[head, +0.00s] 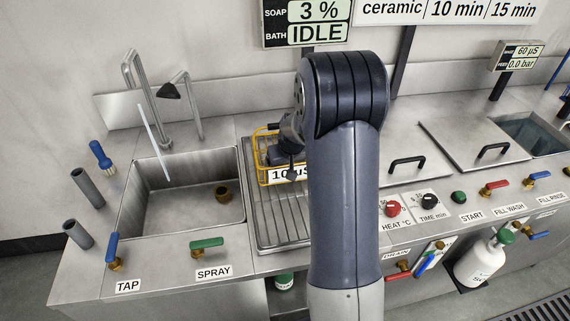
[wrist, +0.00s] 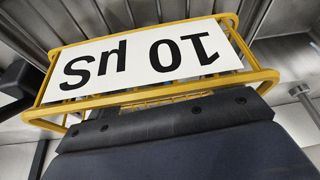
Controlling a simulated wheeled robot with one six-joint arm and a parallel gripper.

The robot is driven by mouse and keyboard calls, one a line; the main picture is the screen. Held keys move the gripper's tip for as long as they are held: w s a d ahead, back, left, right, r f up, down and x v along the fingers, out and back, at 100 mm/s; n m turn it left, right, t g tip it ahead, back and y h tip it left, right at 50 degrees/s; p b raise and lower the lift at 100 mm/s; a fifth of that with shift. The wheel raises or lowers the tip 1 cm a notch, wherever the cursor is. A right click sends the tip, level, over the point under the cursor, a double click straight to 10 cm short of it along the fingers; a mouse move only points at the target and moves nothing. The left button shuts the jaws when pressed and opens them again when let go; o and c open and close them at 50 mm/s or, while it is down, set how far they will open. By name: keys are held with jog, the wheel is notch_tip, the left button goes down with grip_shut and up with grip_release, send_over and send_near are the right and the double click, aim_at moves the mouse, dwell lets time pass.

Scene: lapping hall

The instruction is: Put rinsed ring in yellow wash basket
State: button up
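The yellow wash basket (head: 262,158) is a wire basket with a white "10 µS" label, standing on the ribbed drainboard right of the sink. In the wrist view the basket (wrist: 262,78) is very close, with its label upside down. My gripper (head: 291,172) is at the basket, in front of part of its label and partly covered by my own arm. Its dark body fills the bottom of the wrist view. I cannot make out its fingertips or whether it holds anything. No ring can be made out in either view.
Left of the drainboard (head: 278,222) is a sink (head: 190,188) with tall faucets (head: 140,85). TAP (head: 112,250) and SPRAY (head: 206,246) handles are on the front edge. Right of my arm are two lidded baths with black handles (head: 407,162), knobs and an open basin (head: 535,132).

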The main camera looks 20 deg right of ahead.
jog(key=shift+o, duration=0.2)
jog(key=shift+r, duration=0.45)
jog(key=v, duration=1.1)
jog(key=shift+s+r, duration=0.15)
jog(key=shift+r, duration=0.1)
